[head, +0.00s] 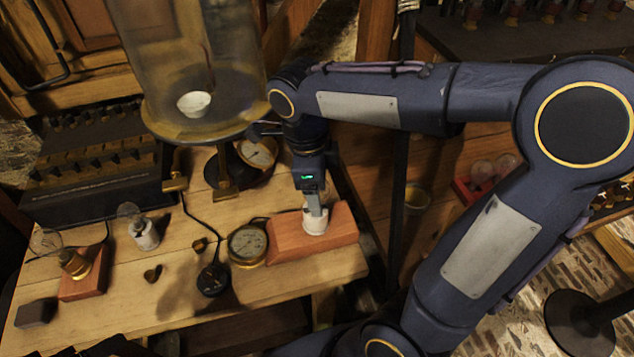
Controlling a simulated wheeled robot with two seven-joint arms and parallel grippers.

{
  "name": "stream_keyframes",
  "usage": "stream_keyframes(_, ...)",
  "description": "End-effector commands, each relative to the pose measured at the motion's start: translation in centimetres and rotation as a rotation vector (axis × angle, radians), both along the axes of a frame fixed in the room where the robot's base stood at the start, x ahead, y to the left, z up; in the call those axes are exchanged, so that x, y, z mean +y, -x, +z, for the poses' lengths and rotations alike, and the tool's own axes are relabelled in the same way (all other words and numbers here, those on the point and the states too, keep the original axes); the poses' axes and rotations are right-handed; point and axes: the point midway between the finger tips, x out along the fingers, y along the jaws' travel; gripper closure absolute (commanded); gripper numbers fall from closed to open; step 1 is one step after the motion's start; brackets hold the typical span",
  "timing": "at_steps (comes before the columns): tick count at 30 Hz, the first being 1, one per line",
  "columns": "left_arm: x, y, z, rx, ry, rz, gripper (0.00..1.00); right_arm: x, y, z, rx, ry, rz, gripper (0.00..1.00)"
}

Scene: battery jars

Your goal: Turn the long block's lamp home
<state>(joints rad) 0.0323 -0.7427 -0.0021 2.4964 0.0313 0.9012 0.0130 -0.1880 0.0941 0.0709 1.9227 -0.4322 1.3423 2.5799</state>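The long red-brown block (285,240) lies near the front right of the wooden bench. A white round fitting (316,223) sits on its top. My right gripper (315,210) points down onto this fitting, with its fingertips at or just above it. One finger hides the other, so I cannot see the gap between them. My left gripper is not in view.
A short red block (85,283) with a brass-based lamp stands at left. A lamp with a whitish base (145,233) stands nearby. A brass gauge (248,245) sits close beside the long block. A large glass jar (190,60) rises behind. A black knob (212,280) lies in front.

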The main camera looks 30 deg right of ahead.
Motion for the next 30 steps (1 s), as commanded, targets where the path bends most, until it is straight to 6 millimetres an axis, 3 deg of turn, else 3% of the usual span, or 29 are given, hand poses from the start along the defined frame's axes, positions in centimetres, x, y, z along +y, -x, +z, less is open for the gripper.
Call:
stream_keyframes(10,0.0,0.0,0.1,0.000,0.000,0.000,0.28,0.1,-0.1,0.6,-0.002,0.000,0.002,0.27)
stream_keyframes(21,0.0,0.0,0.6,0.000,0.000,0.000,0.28,0.7,-0.5,6.4,-0.003,-0.001,0.002,0.27)
stream_keyframes(30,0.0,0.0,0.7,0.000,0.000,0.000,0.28,0.8,-0.5,7.8,0.000,0.000,0.002,0.27)
